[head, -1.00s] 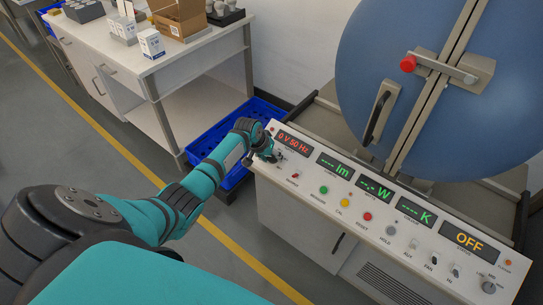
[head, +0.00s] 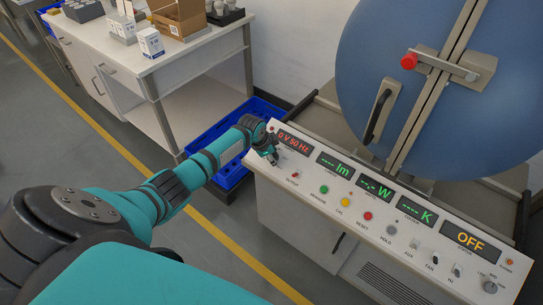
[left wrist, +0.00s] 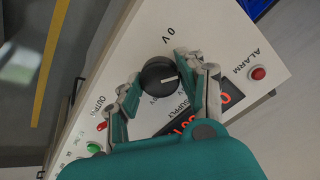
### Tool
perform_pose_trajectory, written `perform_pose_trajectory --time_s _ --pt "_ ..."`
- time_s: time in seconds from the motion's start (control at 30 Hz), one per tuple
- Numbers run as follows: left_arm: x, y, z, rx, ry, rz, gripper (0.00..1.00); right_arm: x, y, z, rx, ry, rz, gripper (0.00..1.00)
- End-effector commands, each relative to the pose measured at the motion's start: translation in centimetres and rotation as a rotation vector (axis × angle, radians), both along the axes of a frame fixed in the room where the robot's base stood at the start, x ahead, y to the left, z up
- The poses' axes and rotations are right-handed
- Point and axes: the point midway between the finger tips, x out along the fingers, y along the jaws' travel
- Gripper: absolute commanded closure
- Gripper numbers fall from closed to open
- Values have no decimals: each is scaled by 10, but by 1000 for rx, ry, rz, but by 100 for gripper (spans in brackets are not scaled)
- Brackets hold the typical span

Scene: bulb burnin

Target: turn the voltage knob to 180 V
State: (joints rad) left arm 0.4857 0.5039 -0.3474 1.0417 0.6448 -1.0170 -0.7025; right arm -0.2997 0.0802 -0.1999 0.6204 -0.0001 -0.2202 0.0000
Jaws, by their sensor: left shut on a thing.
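The black voltage knob (left wrist: 158,73) sits on the white sloped control panel (left wrist: 125,50), with a "0 V" label above it in the left wrist view. A white pointer line on the knob points toward the right finger. My left gripper (left wrist: 158,79) is shut on the knob, one finger on each side. In the head view my left gripper (head: 269,152) is at the panel's left end and hides the knob. The red supply display (head: 295,142) reads 0 V 50 Hz. My right gripper is not in view.
A red alarm lamp (left wrist: 258,73) is close to the right finger. A red output button (head: 295,175) and several other buttons and switches line the panel. A blue sphere (head: 440,80) stands behind it. A blue crate (head: 236,176) lies on the floor at left.

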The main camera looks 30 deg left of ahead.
Motion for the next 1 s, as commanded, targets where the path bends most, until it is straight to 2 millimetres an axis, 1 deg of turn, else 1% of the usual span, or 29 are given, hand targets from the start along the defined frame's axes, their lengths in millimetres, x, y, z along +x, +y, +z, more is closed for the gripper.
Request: perform_pose_trajectory --time_s 0.6,1.0 --pt "0 0 -1 267 -20 -522 93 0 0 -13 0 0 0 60" --pt "0 0 0 400 -30 -786 93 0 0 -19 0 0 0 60"
